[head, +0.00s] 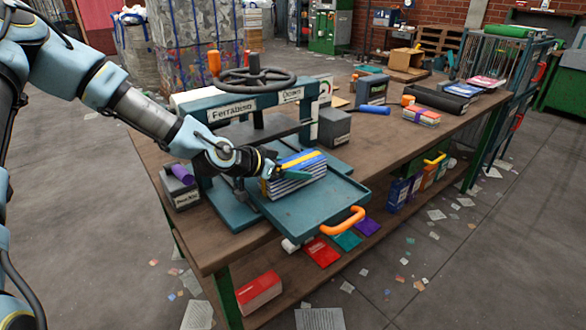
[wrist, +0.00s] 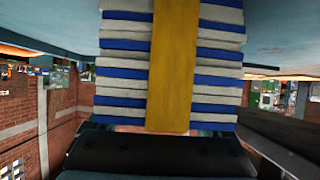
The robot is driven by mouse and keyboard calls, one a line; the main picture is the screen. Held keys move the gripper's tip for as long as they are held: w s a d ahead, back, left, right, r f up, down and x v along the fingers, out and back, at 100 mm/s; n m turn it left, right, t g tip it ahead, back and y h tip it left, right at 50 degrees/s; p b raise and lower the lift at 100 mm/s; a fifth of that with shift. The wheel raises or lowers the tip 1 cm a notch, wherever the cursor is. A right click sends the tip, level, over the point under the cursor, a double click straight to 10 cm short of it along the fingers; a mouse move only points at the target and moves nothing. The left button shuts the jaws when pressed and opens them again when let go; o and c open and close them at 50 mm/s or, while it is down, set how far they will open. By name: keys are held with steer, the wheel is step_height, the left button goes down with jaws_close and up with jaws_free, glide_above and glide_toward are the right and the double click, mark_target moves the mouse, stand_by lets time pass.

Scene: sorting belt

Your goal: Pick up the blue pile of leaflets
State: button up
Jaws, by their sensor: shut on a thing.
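The blue pile of leaflets (head: 297,179) is a stack of blue and white layers with a yellow band around it. It sits at the left part of the teal tray (head: 318,212) of the press, near the press frame. My gripper (head: 268,172) reaches it from the left and is shut on it. In the wrist view the pile (wrist: 115,62) fills the upper middle, with the yellow band upright across its layers. A dark part of my gripper (wrist: 160,150) lies below it. I cannot tell whether the pile touches the tray.
The press with its handwheel (head: 254,78) stands directly behind the pile. An orange handle (head: 343,221) sticks out from the tray's front. A grey block (head: 334,128) and a red-and-white pile (head: 421,116) stand further right on the wooden bench (head: 460,125). Paper scraps litter the floor.

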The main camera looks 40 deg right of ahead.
jaws_close()
steer(key=shift+r, duration=0.1)
